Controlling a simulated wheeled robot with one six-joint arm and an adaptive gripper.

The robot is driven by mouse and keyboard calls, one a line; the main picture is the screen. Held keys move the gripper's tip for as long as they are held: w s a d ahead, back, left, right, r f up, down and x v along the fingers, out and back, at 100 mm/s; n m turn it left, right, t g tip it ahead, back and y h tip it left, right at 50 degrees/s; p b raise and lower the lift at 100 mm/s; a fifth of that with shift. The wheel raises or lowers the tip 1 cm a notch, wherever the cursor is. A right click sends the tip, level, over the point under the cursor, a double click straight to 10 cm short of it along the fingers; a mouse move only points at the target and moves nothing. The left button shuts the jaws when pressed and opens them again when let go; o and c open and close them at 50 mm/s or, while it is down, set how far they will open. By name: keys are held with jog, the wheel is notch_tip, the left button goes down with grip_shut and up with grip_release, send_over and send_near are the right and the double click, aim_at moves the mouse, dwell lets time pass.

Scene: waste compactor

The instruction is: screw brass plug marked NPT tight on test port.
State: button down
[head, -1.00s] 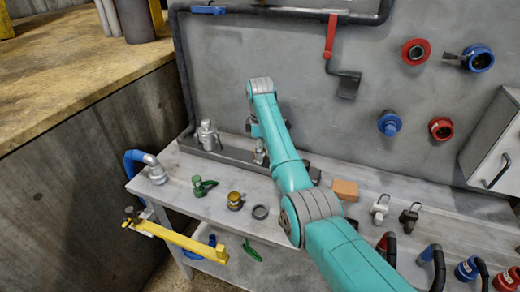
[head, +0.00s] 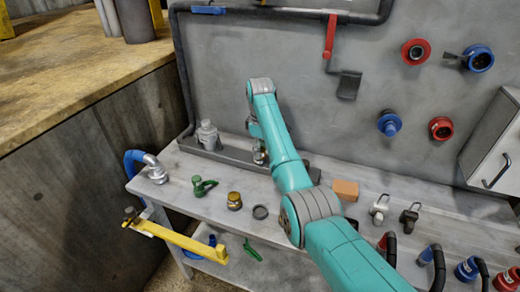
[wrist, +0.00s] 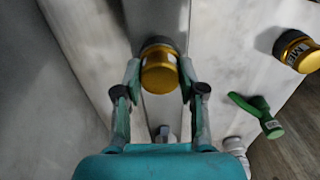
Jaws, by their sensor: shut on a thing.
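My gripper (wrist: 158,85) is shut on a brass plug (wrist: 160,78) with a dark end and a partly visible pale label; I cannot read its marking. In the head view my gripper (head: 258,150) is mostly behind my arm, at the grey manifold ledge (head: 228,157) on the bench. I cannot tell how the held plug meets a port, because the contact is hidden. A second brass plug (head: 234,200) stands on the bench, and in the wrist view this plug (wrist: 297,50) shows a label seeming to start with "ME".
A grey fitting (head: 207,135) rises from the ledge's left part. A green fitting (head: 202,186), a dark ring (head: 260,212) and an orange block (head: 345,190) lie on the bench. A yellow bar (head: 180,239) juts from its front. The wall stands close behind my arm.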

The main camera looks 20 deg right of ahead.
jog(key=shift+m, duration=1.4)
jog(key=c, duration=0.6)
grip_release()
jog(key=shift+c, duration=0.4)
jog(key=shift+r, duration=3.5)
